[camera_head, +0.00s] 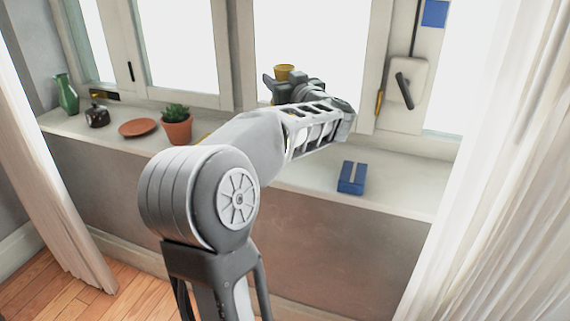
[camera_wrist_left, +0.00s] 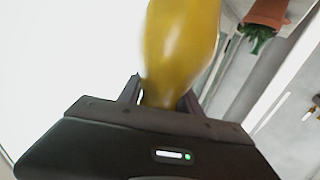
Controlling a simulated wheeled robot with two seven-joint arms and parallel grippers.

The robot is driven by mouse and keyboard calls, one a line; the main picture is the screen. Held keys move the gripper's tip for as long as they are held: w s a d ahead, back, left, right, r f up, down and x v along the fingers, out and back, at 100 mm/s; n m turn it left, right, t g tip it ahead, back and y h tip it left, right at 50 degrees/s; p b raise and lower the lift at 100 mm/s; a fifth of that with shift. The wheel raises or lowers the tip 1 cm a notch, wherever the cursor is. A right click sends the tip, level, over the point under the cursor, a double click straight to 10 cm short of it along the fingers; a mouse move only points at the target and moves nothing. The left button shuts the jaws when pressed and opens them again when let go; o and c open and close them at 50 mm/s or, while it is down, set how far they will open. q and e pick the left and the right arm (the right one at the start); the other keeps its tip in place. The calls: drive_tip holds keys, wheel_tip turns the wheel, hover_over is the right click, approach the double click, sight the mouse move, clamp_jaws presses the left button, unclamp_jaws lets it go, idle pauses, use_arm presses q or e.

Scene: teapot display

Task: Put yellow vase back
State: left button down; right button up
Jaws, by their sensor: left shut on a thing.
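The yellow vase (camera_wrist_left: 180,45) fills the upper middle of the left wrist view, its narrow part between the two dark fingers. In the head view only its top (camera_head: 284,71) shows above my left gripper (camera_head: 284,88), in front of the window. My left gripper also shows in the left wrist view (camera_wrist_left: 162,92) and is shut on the vase. In the head view, my gripper and forearm hide the lower part of the vase. My right gripper is not in view.
The windowsill (camera_head: 300,177) bears a green vase (camera_head: 66,94), a dark pot (camera_head: 97,116), a terracotta saucer (camera_head: 137,128), a potted plant (camera_head: 177,127) and a blue box (camera_head: 351,178). The plant pot also shows in the left wrist view (camera_wrist_left: 268,13). The sill right of the blue box is bare.

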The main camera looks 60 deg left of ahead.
use_arm(q)
drive_tip(key=shift+f+b, duration=0.9)
drive_tip(key=shift+f, duration=1.55)
drive_tip(key=shift+f+b, duration=0.9)
drive_tip(key=shift+f, duration=1.6)
drive_tip(key=shift+f, duration=0.2)
drive_tip(key=c, duration=0.8)
unclamp_jaws()
drive_tip(key=shift+r, duration=0.15)
